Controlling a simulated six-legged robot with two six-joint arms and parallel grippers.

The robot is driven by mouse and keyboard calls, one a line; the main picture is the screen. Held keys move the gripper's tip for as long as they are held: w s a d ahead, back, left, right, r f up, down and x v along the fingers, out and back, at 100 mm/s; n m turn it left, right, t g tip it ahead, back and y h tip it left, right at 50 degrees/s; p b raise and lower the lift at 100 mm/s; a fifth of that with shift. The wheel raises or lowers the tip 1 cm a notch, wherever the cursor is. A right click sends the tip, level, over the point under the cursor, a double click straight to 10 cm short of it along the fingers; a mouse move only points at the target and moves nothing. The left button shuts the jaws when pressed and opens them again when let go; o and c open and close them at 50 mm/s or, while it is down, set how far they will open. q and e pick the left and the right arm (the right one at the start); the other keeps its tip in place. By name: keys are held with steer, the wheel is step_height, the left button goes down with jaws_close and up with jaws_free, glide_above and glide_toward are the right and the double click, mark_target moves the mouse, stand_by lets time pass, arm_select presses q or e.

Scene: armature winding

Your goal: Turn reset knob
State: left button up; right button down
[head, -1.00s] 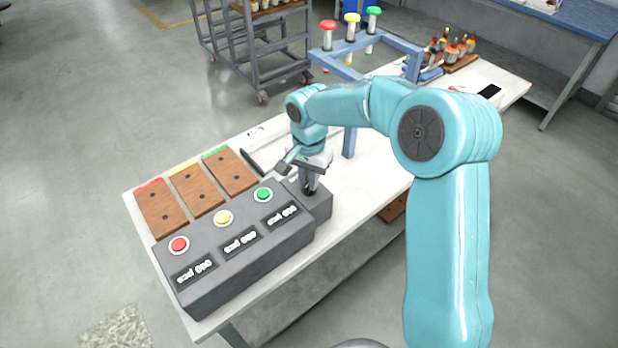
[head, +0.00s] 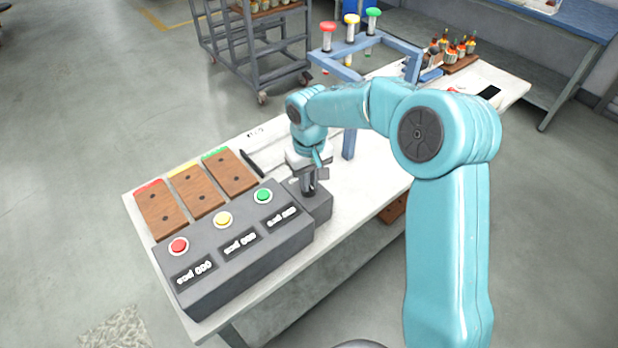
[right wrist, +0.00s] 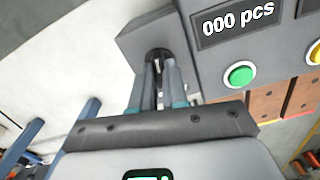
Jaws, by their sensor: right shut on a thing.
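The dark reset knob (right wrist: 156,56) sits on a small grey box (head: 318,207) at the right end of the grey control panel (head: 240,275). My right gripper (head: 309,190) points down over this box and is shut on the knob. In the right wrist view its two fingers (right wrist: 158,75) reach to the knob and hide most of it. The panel carries a red button (head: 179,245), a yellow button (head: 223,219) and a green button (head: 263,195). The display (right wrist: 238,20) by the green button reads "000 pcs". My left gripper is not in view.
Three wooden boards (head: 196,190) with coloured ends lie behind the panel on the white table (head: 360,180). A blue frame (head: 349,140) with red, yellow and green-topped posts stands beyond my arm. A wooden tray (head: 462,63) of small parts is farther back.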

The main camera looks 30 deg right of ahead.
steer(key=shift+w+r+n, duration=0.1)
steer(key=shift+r+n, duration=0.05)
steer(key=shift+n, duration=0.95)
steer(key=c, duration=1.1)
jaws_free()
steer(key=shift+c, duration=0.2)
step_height(320, 180, up, 16)
steer(key=shift+r+p, duration=0.15)
steer(key=shift+p, duration=0.2)
